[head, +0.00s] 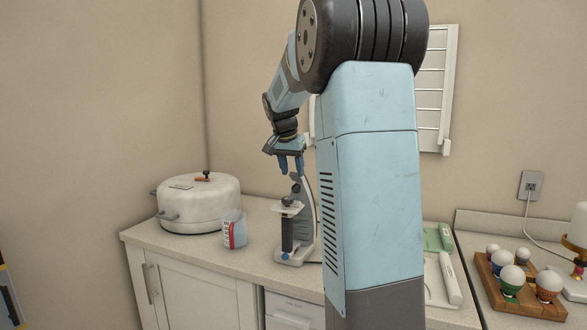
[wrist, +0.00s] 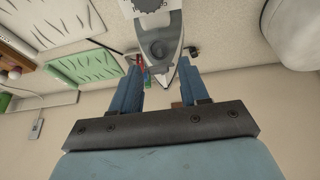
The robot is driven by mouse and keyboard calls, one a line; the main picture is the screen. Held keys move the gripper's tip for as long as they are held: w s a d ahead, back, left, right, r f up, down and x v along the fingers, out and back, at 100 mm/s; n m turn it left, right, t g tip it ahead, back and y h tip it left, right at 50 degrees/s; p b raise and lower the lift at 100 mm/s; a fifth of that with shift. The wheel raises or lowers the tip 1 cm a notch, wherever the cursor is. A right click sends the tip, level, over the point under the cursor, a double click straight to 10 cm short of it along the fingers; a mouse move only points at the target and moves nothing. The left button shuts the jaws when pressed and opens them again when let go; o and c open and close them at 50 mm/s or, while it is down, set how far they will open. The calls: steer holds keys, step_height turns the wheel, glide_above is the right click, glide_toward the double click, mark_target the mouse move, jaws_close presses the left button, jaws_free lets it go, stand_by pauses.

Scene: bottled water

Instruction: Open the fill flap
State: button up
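I cannot make out a fill flap in either view; my arm hides part of the counter and wall in the head view. My gripper (head: 291,167) is in the air above the microscope (head: 302,225) on the counter. In the wrist view, the two blue fingers of my gripper (wrist: 158,82) are apart, with nothing held between them. The grey top of the microscope (wrist: 160,40) shows beyond and between the fingers, clear of them.
A white lidded pot (head: 199,207) and a red-labelled container (head: 234,230) stand left of the microscope on the counter (head: 262,262). A wooden holder (head: 514,315) with several round-topped items is at right. A socket (head: 531,187) is on the wall.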

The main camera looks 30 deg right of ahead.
jaws_close()
steer(key=shift+s+a+f+t+h, duration=0.25)
steer(key=shift+a+f+t+h, duration=0.15)
steer(key=shift+h, duration=0.2)
steer(key=shift+s+a+f+t+h, duration=0.2)
steer(key=shift+f+t+h, duration=0.1)
steer(key=shift+t+h, duration=0.25)
steer(key=shift+o, duration=0.9)
jaws_free()
steer(key=v, duration=1.3)
steer(key=shift+a+r, duration=0.25)
